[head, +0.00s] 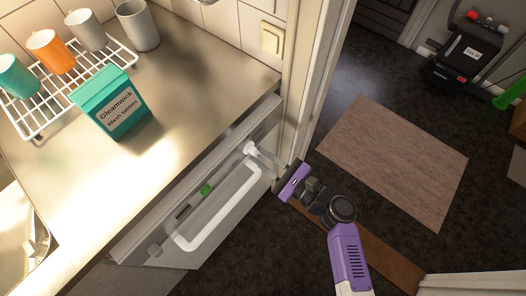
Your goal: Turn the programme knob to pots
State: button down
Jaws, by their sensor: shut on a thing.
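The dishwasher front (215,200) is a pale grey panel under the worktop. The programme knob (250,148) is a small white round knob near the right end of its control strip. My gripper (256,153) comes from the lower right, with its thin pale fingers shut on the knob. The fingers cover part of the knob, and its pointer and the programme marks cannot be read. A green light or button (207,190) shows on the strip, left of the knob. A white door handle (218,222) lies just below the strip.
A steel worktop (190,100) holds a teal box of wash tablets (108,103) and a white rack (118,62) with several mugs. A door frame (308,90) stands right of the dishwasher. A mat (395,160) lies on the dark floor.

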jog(key=m+p, duration=0.1)
jog(key=m, duration=0.1)
jog(key=m+p, duration=0.1)
jog(key=shift+s+a+r+m, duration=0.1)
jog(key=shift+s+m, duration=0.1)
jog(key=shift+m, duration=0.2)
jog(key=m+p, duration=0.2)
jog(key=m, duration=0.1)
jog(key=shift+s+a+m+p, duration=0.15)
jog(key=shift+s+m+p, duration=0.05)
jog(key=shift+m+p, duration=0.1)
jog(key=m+p, duration=0.1)
jog(key=m, duration=0.1)
jog(key=m+p, duration=0.1)
jog(key=m, duration=0.1)
jog(key=shift+s+a+r+m+p, duration=0.15)
jog(key=shift+s+m+p, duration=0.05)
jog(key=shift+m+p, duration=0.15)
jog(key=shift+s+a+m+p, duration=0.1)
jog(key=shift+m+p, duration=0.85)
jog(key=shift+m, duration=0.7)
jog(key=c, duration=1.3)
grip_release()
